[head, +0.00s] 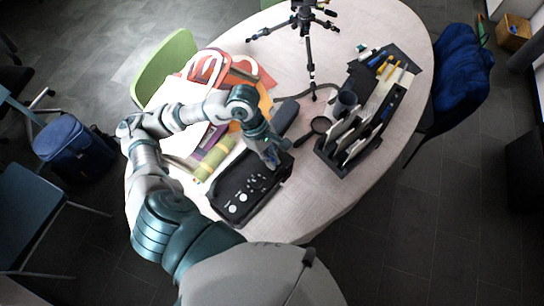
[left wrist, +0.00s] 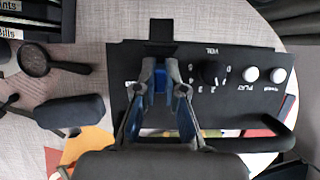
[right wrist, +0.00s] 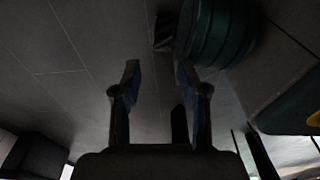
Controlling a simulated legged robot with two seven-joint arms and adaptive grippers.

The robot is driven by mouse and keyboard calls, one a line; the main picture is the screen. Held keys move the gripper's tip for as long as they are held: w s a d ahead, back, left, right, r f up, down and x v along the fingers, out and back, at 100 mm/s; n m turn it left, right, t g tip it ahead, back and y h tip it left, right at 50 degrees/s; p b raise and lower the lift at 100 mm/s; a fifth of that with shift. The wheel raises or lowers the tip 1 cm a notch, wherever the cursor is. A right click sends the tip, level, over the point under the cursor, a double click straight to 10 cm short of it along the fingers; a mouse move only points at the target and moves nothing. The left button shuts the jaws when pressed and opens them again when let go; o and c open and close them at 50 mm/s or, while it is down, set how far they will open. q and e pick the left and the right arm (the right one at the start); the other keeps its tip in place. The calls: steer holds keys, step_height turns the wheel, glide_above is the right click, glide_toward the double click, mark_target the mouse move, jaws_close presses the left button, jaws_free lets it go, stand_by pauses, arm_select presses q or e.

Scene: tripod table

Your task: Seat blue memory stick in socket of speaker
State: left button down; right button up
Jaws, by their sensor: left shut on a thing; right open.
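The speaker (head: 232,208) is a black box with pale buttons and dark knobs, lying near the table's front edge. Its panel also fills the middle of the left wrist view (left wrist: 225,100). My left gripper (head: 273,163) is over the speaker's right end. In the left wrist view this gripper (left wrist: 160,68) is shut on the blue memory stick (left wrist: 160,80), of which only a small blue part shows between the fingers. The socket is not clearly visible; whether the stick touches the panel I cannot tell. My right gripper (right wrist: 157,70) is open and empty, away from the table.
A green roll (head: 214,160) and papers (head: 185,95) lie left. A tripod (head: 307,45) stands at the back. Chairs surround the table.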

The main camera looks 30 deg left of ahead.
arm_select(q)
steer(key=shift+f, duration=0.25)
arm_select(e)
steer(key=shift+s+d+f, duration=0.1)
steer(key=shift+s+f, duration=0.1)
steer(key=shift+f, duration=0.15)
arm_select(q)
steer(key=shift+f+b, duration=0.45)
steer(key=shift+b, duration=0.2)
arm_select(e)
steer(key=shift+s+d+f, duration=0.15)
steer(key=shift+s+f, duration=0.25)
steer(key=shift+f, duration=0.2)
arm_select(q)
steer(key=shift+f+b, duration=0.45)
steer(key=shift+b, duration=0.05)
arm_select(e)
steer(key=shift+s+f, duration=0.1)
steer(key=shift+f, duration=0.35)
arm_select(q)
steer(key=c, duration=1.2)
jaws_free()
steer(key=shift+r, duration=0.1)
arm_select(e)
steer(key=shift+a+r, duration=0.1)
steer(key=shift+a, duration=0.1)
arm_select(q)
steer(key=v, duration=0.8)
